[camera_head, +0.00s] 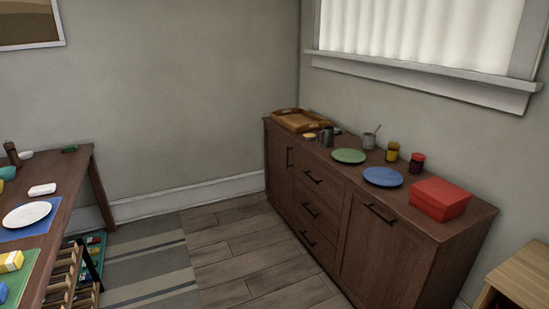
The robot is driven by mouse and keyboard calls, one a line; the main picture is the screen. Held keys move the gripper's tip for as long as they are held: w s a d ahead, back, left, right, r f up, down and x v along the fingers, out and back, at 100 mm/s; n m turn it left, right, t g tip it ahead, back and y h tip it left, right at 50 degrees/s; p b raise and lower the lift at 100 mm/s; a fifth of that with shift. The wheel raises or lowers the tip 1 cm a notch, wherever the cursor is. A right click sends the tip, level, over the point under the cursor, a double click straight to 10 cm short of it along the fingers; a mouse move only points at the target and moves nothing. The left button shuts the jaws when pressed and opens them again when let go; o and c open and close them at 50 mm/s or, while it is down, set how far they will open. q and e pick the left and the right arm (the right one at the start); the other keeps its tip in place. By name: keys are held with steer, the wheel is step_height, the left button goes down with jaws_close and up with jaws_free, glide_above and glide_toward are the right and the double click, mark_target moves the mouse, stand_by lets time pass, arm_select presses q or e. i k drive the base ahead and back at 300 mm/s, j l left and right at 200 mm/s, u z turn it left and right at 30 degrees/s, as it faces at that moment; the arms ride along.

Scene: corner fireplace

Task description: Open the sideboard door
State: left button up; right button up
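The dark brown sideboard (328,181) stands against the right wall under the window. Its near door (379,249), at the right end, is closed and has a dark horizontal handle (380,213) near its top. Its far door (278,170), at the left end, looks closed and has a dark vertical handle (289,157). Between the doors is a column of drawers (316,205) with dark bar handles, all shut. Neither of my grippers shows in the head view.
The sideboard top holds a wooden tray (300,121), a green plate (349,156), a blue plate (383,177), a red box (439,198) and cups. A table (62,212) with dishes stands at left. A light wooden piece (525,279) is at lower right. The floor (245,250) before the sideboard is clear.

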mark_target(279, 150)
steer(key=i+j+u, duration=0.4)
steer(key=i, duration=0.4)
steer(key=i+u, duration=0.4)
steer(key=i, duration=0.4)
steer(key=i+z, duration=0.15)
steer(key=i, duration=0.35)
steer(key=i+j+z, duration=0.1)
steer(key=i, duration=0.4)
steer(key=i+j+z, duration=0.15)
steer(key=i, duration=0.35)
steer(key=i+j+z, duration=0.1)
steer(key=i+j, duration=0.15)
steer(key=i, duration=0.25)
